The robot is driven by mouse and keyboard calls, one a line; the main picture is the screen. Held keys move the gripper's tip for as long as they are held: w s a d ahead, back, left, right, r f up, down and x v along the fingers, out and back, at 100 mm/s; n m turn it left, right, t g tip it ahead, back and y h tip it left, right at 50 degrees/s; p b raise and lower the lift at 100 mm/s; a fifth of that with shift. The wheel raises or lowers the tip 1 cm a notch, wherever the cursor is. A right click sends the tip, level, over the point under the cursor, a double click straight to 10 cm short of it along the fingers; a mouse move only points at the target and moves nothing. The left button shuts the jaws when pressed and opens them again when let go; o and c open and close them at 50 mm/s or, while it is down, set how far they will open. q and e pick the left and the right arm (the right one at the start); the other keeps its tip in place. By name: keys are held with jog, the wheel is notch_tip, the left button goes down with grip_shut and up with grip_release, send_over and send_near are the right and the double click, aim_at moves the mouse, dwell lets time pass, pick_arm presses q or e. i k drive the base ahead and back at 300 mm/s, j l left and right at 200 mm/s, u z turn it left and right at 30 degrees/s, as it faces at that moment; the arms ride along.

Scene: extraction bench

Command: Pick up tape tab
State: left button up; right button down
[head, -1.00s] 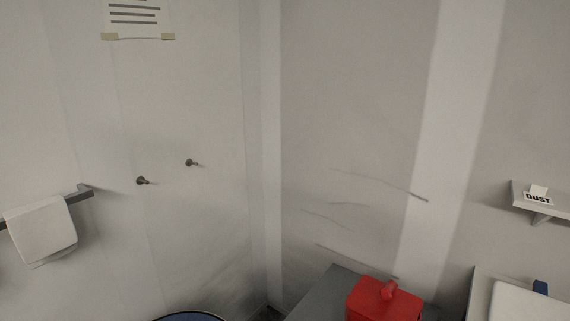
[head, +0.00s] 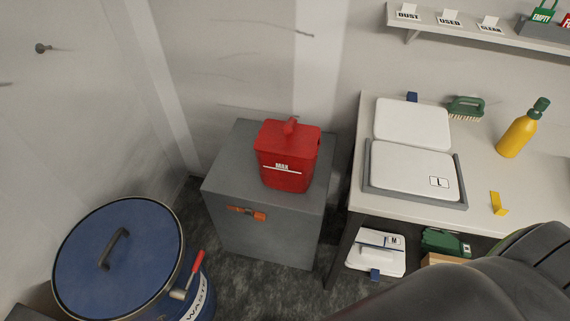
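A small bent yellow strip (head: 498,203), which looks like the tape tab, is on the bench at the right, near its front edge. It is right of the grey tray and below the yellow bottle in the picture. Neither of my grippers shows. A large dark arm part of mine fills the lower right corner and hides part of the bench front.
The pale bench (head: 479,172) holds a grey tray (head: 460,203) with a white lidded box, a green brush (head: 466,106) and a yellow bottle (head: 518,132). A red bin (head: 285,165) stands on a grey cabinet (head: 225,180). A blue drum (head: 90,262) stands lower left.

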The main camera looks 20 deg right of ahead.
aim_at(496, 202)
jog(key=z, duration=2.65)
